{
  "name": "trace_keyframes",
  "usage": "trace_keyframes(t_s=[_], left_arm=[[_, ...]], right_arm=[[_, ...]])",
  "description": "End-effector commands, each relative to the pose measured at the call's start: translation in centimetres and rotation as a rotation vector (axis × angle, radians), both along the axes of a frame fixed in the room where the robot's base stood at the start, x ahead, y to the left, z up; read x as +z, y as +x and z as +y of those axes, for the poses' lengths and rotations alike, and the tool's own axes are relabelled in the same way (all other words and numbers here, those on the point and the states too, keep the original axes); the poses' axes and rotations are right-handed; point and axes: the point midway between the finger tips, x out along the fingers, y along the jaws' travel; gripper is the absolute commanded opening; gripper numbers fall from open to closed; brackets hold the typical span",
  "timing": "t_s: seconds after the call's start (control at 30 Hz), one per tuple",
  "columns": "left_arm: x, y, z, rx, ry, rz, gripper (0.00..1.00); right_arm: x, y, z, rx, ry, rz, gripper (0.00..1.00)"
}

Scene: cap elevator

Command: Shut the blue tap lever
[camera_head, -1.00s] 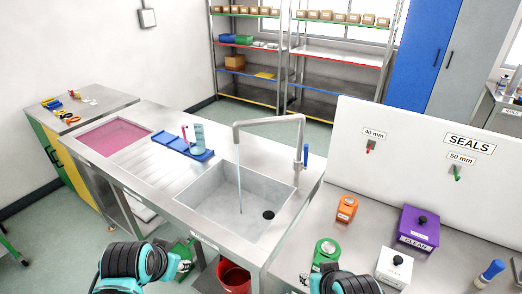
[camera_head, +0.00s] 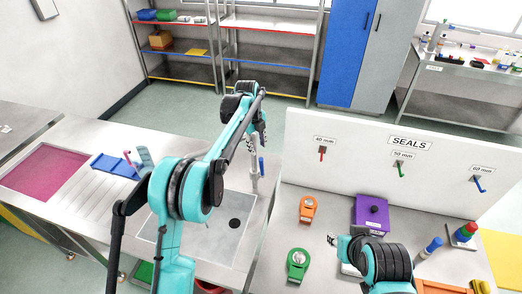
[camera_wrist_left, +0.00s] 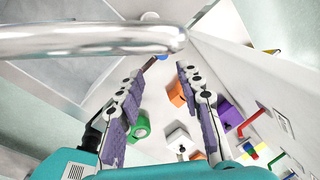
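The blue tap lever (camera_head: 261,166) stands upright on the right side of the tap column (camera_head: 254,182), at the sink's right rim. My left arm reaches across the sink (camera_head: 222,232), and my left gripper (camera_head: 254,142) is just above and beside the lever. In the left wrist view, its two purple-padded fingers (camera_wrist_left: 168,64) are apart. A small blue spot shows between the tips; I cannot tell whether it is the lever. The metal spout (camera_wrist_left: 90,40) crosses close to that camera. My arm hides most of the spout and any water in the head view. My right gripper (camera_head: 333,240) is small and unclear over the right counter.
A white SEALS panel (camera_head: 350,165) stands close right of the tap. Orange (camera_head: 308,208), green (camera_head: 297,264) and purple (camera_head: 370,213) devices stand on the right counter. A blue tray (camera_head: 112,165) lies left of the sink.

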Motion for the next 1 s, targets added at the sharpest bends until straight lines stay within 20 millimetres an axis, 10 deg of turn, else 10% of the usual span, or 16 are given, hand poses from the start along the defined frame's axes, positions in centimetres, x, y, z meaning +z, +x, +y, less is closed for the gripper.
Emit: trace_keyframes(t_s=[0.6,1.0], left_arm=[[-7.6,1.4,-1.2,-0.069,0.006,0.007,0.36],[-8.3,1.5,-1.2,-0.068,0.007,0.006,0.31]], right_arm=[[0.7,0.0,0.0,0.0,0.0,0.0,0.35],[0.7,0.0,0.0,0.0,0.0,0.0,0.35]])
